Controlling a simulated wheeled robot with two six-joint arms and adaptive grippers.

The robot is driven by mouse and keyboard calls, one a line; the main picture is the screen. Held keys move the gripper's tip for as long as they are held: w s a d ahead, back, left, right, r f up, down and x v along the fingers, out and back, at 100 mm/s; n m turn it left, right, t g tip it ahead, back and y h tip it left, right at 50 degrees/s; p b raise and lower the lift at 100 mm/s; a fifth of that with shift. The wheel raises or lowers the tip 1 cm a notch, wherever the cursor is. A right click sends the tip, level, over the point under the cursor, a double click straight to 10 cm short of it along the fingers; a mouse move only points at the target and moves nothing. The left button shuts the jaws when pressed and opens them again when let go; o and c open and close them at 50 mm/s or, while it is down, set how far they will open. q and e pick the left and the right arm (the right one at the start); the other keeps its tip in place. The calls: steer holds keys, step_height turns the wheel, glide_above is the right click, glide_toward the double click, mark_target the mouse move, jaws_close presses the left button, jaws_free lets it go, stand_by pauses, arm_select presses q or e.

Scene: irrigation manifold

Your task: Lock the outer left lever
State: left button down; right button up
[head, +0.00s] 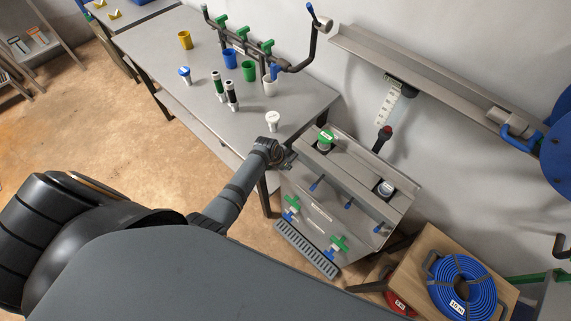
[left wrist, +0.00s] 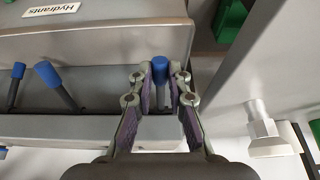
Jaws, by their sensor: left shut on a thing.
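The manifold cabinet (head: 318,210) stands below the wall, with a row of blue-tipped levers along its front edge. My left gripper (head: 287,160) is at the left end of that row in the head view, where its fingers hide the outer left lever. In the left wrist view my left gripper (left wrist: 160,88) is shut on this lever (left wrist: 160,70), its blue tip showing between the fingertips. The neighbouring levers (left wrist: 48,73) are tilted and apart from the fingers; they also show in the head view (head: 316,184). My right gripper is not in view.
A green-topped knob (head: 325,139) and a white-topped one (head: 385,187) sit on the cabinet top. Green valve handles (head: 338,243) are on its lower front. A bench (head: 150,60) with cups and bottles stands behind left. A blue hose coil (head: 463,289) lies at right.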

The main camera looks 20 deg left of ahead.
arm_select(q)
steer(key=shift+f, duration=0.1)
steer(key=shift+f+t+b, duration=0.5)
steer(key=shift+f+b, duration=0.15)
steer(key=shift+b, duration=0.15)
steer(key=f+t+b, duration=0.1)
steer(key=b, duration=0.1)
steer(key=f+t+h+b, duration=0.1)
steer(key=b, duration=0.2)
steer(key=shift+w+f+t, duration=0.2)
steer(key=shift+f+t, duration=0.1)
steer(key=t+b, duration=0.1)
steer(key=b, duration=0.3)
steer(key=w+f+t+h+b, duration=0.1)
steer(key=b, duration=0.3)
steer(key=shift+d+t, duration=0.25)
steer(key=shift+t, duration=0.15)
steer(key=shift+r, duration=0.15)
steer(key=c, duration=1.3)
jaws_free()
